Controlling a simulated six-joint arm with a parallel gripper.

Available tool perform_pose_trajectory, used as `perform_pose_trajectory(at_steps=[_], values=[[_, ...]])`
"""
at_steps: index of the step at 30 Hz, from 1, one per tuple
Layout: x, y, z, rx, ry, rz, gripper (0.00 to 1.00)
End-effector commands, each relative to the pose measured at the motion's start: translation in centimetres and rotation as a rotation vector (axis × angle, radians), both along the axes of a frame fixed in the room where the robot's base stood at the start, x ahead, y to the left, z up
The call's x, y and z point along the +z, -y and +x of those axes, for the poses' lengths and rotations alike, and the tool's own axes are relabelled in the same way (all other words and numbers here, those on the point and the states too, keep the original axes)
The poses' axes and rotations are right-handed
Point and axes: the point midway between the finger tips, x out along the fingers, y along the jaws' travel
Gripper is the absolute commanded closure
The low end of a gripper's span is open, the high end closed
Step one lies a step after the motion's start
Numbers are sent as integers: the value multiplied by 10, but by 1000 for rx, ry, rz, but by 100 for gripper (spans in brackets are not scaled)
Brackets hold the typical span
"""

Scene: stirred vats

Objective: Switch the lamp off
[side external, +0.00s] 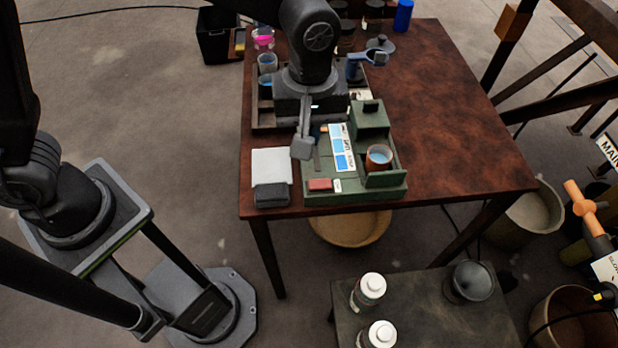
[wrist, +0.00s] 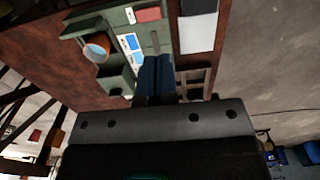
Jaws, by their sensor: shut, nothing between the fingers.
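A green bench unit (side external: 325,198) sits at the table's front edge and shows upside down in the wrist view (wrist: 88,25). A red block, possibly a switch (side external: 319,184), is on its front edge beside a small white label (side external: 337,185); the block also shows in the wrist view (wrist: 147,15). I cannot make out a lamp or whether one is lit. An orange-brown cup with blue liquid (side external: 378,157) stands in the unit's right part. My gripper (side external: 303,149) is shut and empty, above the unit's left side, apart from the red block; its fingers fill the middle of the wrist view (wrist: 156,75).
A blue-and-white card (side external: 342,147) lies on the unit, with a raised green block (side external: 369,118) behind. A white pad (side external: 271,164) and dark block (side external: 271,195) lie left. A tray with cups (side external: 267,63) is behind. The wooden table (side external: 450,130) is clear at right.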

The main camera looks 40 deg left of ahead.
Motion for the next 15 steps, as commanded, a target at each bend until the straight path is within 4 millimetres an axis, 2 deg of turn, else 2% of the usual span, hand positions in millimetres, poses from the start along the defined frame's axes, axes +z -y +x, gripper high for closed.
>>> perform_pose_trajectory(at_steps=[5, 15], values=[[-11, 0, 0, 0, -1, 1, 100], [-77, -1, -1, -1, -4, 3, 100]])
